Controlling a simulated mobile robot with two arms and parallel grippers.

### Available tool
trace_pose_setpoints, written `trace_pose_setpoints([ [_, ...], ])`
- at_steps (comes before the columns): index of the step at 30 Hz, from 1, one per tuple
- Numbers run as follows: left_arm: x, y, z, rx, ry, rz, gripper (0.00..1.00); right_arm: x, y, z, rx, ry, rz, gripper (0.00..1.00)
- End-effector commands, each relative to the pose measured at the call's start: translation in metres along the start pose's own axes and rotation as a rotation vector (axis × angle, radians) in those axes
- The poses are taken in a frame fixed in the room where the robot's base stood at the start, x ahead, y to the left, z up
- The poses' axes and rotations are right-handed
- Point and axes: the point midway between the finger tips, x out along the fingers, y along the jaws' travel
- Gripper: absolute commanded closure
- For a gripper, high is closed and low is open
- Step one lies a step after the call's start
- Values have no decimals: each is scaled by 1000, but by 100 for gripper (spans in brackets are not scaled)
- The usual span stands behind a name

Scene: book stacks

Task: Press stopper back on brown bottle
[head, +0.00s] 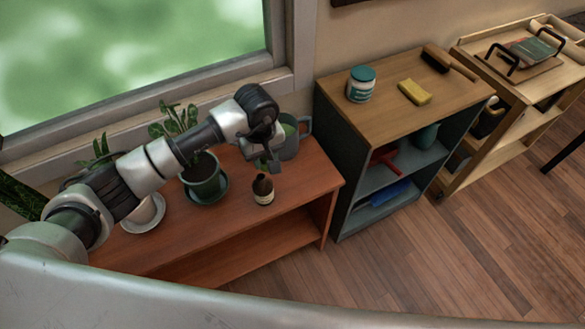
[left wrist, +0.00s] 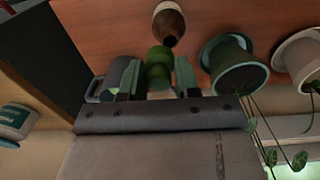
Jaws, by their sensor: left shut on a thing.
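The brown bottle (head: 263,190) stands upright on the reddish wooden bench, with a pale label low on its side. In the left wrist view the brown bottle (left wrist: 168,22) shows its dark top just beyond my fingers. My left gripper (head: 268,164) is above and close to the bottle in the head view. In the left wrist view my left gripper (left wrist: 158,78) is shut on a green rounded piece, which looks like the stopper (left wrist: 158,62). The stopper appears apart from the bottle. My right gripper is not in view.
A green potted plant (head: 205,184) stands left of the bottle, and a grey-green watering can (head: 290,146) stands behind the gripper. A white pot (head: 143,215) is farther left. A dark shelf unit (head: 345,175) stands to the right. The bench front is clear.

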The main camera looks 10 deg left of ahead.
Motion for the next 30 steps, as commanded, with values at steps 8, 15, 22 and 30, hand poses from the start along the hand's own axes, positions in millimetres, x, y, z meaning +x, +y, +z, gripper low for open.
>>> trace_pose_setpoints([
  [8, -2, -18, -17, 5, 0, 2, 90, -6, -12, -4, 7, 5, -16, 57],
  [15, 13, -18, -16, 5, -2, 3, 90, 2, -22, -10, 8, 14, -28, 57],
  [22, 36, -18, -16, 5, -2, 3, 90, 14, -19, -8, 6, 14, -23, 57],
  [30, 58, -18, -17, 5, 1, 4, 90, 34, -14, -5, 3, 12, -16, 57],
])
